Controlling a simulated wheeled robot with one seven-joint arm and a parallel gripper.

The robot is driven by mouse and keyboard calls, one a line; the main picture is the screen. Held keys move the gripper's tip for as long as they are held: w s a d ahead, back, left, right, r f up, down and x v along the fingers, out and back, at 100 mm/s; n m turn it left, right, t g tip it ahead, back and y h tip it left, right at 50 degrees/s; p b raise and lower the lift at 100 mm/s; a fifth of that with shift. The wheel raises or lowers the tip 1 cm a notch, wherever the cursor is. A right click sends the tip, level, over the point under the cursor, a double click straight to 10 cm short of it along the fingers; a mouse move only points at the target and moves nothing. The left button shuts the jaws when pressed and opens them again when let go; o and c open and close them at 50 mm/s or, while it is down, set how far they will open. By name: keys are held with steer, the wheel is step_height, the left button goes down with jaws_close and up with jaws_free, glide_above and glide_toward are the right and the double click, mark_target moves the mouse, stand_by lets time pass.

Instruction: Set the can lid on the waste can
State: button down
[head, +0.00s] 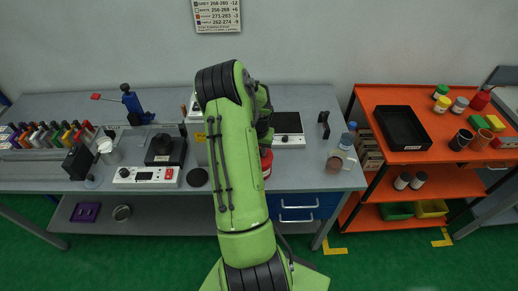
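My green arm rises through the middle of the view and bends over the bench. My gripper (265,125) is a dark shape just right of the upper arm, mostly hidden by it, so its fingers cannot be made out. Below it, a red round container (267,163), possibly the waste can, stands on the bench, partly covered by my arm. Its top is not clear to see. A flat black disc (197,177), which may be the can lid, lies on the bench left of my arm. I cannot tell whether my gripper holds anything.
An orange cart (440,155) with a black tray (402,127) stands further right.

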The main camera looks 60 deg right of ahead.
steer(key=shift+f, duration=0.2)
steer(key=shift+c, duration=1.3)
jaws_free()
steer(key=shift+r+p, duration=1.9)
steer(key=shift+r, duration=1.75)
steer(key=shift+f, duration=0.1)
